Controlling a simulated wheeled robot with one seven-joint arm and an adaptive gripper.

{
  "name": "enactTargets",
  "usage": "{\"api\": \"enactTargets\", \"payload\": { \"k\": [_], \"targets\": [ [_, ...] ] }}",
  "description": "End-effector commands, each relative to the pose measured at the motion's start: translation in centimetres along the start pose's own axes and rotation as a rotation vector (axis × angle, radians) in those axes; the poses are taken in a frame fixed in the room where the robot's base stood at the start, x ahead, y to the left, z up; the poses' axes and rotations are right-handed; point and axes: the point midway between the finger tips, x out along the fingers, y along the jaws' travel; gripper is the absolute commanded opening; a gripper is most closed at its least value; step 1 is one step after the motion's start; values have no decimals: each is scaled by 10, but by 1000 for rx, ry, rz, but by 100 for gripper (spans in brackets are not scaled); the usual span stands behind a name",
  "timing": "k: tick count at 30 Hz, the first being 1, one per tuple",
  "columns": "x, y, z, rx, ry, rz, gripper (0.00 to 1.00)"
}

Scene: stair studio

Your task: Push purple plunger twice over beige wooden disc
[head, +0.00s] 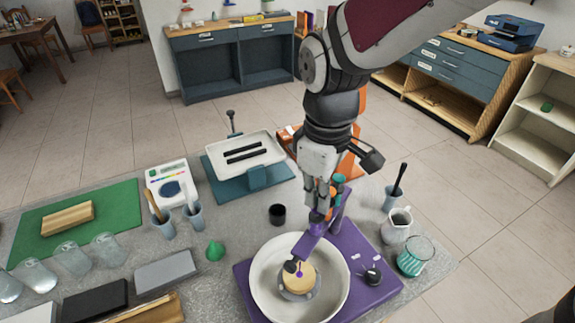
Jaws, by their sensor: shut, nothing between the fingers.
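The purple plunger (318,216) shows as a small purple piece just below my gripper (318,205), by the purple arm of a purple device. My gripper is shut, pointing down over it; whether the fingertips touch it, I cannot tell. The beige wooden disc (300,277) lies inside a large white bowl (262,283) on a purple base (388,288). The purple arm reaches over the bowl, and a dark part at its end hides some of the disc's left edge.
A white tray on a teal stand (213,178) is behind left.

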Motion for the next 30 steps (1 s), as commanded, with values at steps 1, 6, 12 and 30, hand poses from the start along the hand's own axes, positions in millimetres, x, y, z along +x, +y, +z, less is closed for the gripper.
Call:
{"api": "enactTargets", "payload": {
  "k": [1,6,12,30],
  "targets": [
    [3,0,0,0,-1,-1,0],
    [9,0,0,-1,-2,-1,0],
    [11,0,0,0,-1,-1,0],
    [-16,-1,1,1,0,0,0]
  ]
}}
